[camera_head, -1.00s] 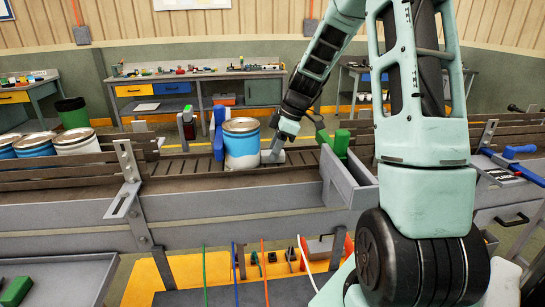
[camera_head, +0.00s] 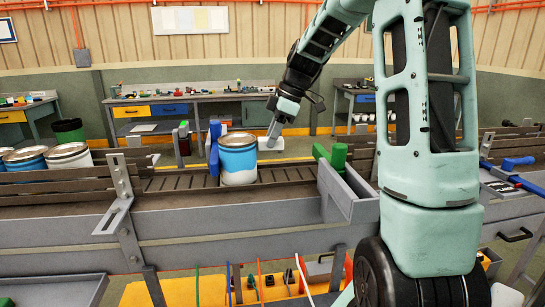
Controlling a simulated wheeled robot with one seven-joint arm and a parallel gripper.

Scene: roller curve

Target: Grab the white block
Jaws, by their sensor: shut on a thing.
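The white block (camera_head: 266,146) shows just right of the blue-and-white can (camera_head: 238,160), at the height of the can's upper part. The can hides part of the block's left side. My gripper (camera_head: 274,138) comes down from the upper right and is shut on the white block, holding it above the conveyor. The fingertips are small, so their exact grip on the block is hard to make out.
The slatted conveyor (camera_head: 178,183) runs across the view with grey side rails. A blue upright part (camera_head: 214,148) stands beside the can. A green part (camera_head: 333,157) and grey bracket (camera_head: 345,192) are to the right. More cans (camera_head: 68,156) stand at the left.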

